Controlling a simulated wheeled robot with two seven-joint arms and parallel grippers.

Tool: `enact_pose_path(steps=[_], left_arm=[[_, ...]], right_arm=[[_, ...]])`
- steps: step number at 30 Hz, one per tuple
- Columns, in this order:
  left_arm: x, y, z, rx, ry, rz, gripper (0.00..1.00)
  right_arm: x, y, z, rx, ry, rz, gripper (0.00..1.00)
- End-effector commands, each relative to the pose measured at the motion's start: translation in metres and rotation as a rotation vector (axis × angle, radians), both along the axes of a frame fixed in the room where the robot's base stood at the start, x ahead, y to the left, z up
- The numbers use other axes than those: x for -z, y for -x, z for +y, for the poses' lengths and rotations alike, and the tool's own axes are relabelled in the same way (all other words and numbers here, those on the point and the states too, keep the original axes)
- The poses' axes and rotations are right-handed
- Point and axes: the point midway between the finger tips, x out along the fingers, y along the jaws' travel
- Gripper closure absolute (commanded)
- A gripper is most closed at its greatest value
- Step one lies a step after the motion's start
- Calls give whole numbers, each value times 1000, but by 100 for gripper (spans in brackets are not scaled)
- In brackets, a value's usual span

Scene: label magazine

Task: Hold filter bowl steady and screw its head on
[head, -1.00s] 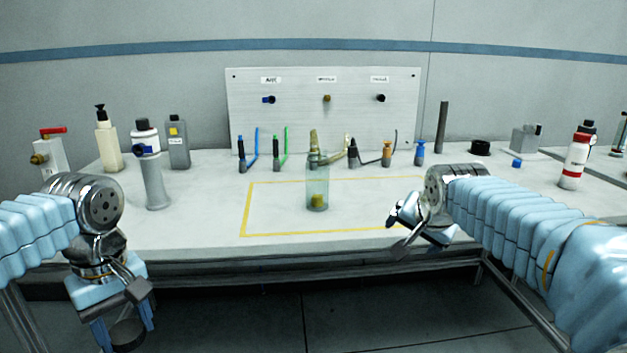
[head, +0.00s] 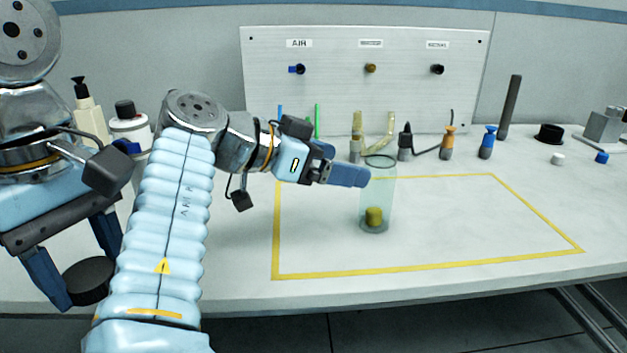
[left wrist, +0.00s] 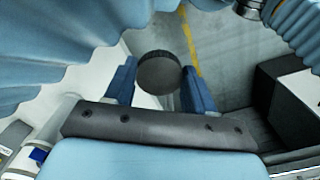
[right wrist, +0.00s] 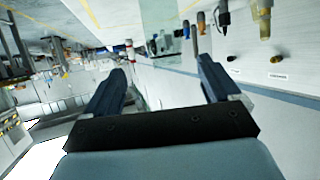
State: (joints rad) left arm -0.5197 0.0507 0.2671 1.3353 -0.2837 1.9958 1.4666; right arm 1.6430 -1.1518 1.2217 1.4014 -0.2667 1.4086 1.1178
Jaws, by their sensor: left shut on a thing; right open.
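The filter bowl (head: 377,190) is a clear, open-topped cylinder standing upright on the table, with a yellow-brown piece (head: 374,216) inside. The right wrist view shows the bowl (right wrist: 157,18) beyond my fingertips. My right gripper (head: 352,177) is open, its fingers at the bowl's upper left side in the head view; I cannot tell whether they touch it. My left gripper (head: 78,268) is shut on the filter head (head: 90,282), a dark round disc, held at the table's front left, well away from the bowl. The disc (left wrist: 158,72) sits between the fingers in the left wrist view.
The bowl stands inside a yellow taped outline (head: 430,268). Behind it are several tools and fittings, including an orange-topped one (head: 447,142) and a blue one (head: 487,142), before a panel (head: 335,95). Bottles (head: 128,125) stand at left.

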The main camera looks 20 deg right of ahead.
Motion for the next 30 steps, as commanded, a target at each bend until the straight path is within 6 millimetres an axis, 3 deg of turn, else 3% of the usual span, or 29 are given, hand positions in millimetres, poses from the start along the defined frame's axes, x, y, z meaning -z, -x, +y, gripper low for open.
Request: enact_pose_path(steps=[11, 21, 30], left_arm=[[0, 0, 0, 0, 0, 0, 74], [1, 0, 0, 0, 0, 0, 74], [1, 0, 0, 0, 0, 0, 74]], right_arm=[[2, 0, -3, 2, 1, 1, 11], [22, -8, -52, 3, 0, 1, 11], [26, -10, -62, 0, 1, -1, 11]])
